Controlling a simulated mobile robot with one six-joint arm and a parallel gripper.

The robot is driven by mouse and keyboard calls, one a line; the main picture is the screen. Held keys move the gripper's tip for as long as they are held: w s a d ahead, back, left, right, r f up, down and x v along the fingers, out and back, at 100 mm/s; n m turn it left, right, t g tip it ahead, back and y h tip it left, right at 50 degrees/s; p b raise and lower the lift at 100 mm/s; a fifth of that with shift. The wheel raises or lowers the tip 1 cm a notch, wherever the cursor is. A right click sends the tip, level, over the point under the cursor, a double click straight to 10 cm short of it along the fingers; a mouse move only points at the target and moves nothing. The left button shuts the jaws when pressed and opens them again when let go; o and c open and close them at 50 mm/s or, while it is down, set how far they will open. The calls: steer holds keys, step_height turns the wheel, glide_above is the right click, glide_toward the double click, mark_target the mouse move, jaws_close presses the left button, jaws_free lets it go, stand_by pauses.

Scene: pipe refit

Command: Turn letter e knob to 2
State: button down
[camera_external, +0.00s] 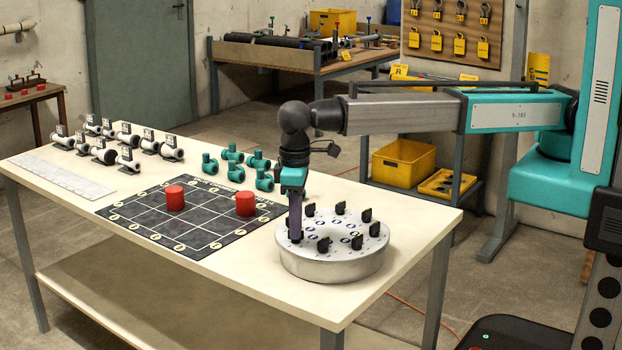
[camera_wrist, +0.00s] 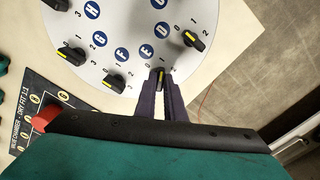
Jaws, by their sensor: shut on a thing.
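The round silver dial plate (camera_external: 333,264) stands on the table's near right corner and carries a ring of black knobs with yellow marks. In the wrist view, blue letter discs H, G, F, E (camera_wrist: 146,51) and D show on its white top. The letter e knob (camera_wrist: 161,74) sits just outside the E disc, with small numerals around its inner side. Its yellow mark lies roughly upright in the wrist view, seemingly near the 1; the fingers partly hide it. My gripper (camera_external: 296,238) points down at the plate's left edge, shut on this knob.
The F knob (camera_wrist: 117,82) and D knob (camera_wrist: 195,40) stand close on either side. A black grid mat (camera_external: 190,236) with two red cylinders (camera_external: 175,198) lies left of the plate. Teal pipe fittings (camera_external: 236,172) stand behind. Right of the plate, some table top is bare.

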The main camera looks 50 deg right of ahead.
steer(key=m, duration=0.6)
steer(key=shift+a+b, duration=0.1)
steer(key=shift+b, duration=0.25)
steer(key=m, duration=0.5)
steer(key=shift+w+m, duration=0.1)
steer(key=shift+m, duration=0.3)
steer(key=shift+r, duration=0.1)
steer(key=c, duration=1.8)
jaws_free()
steer(key=shift+c, duration=0.2)
steer(key=shift+b, duration=0.3)
step_height(320, 180, up, 14)
steer(key=b, duration=0.3)
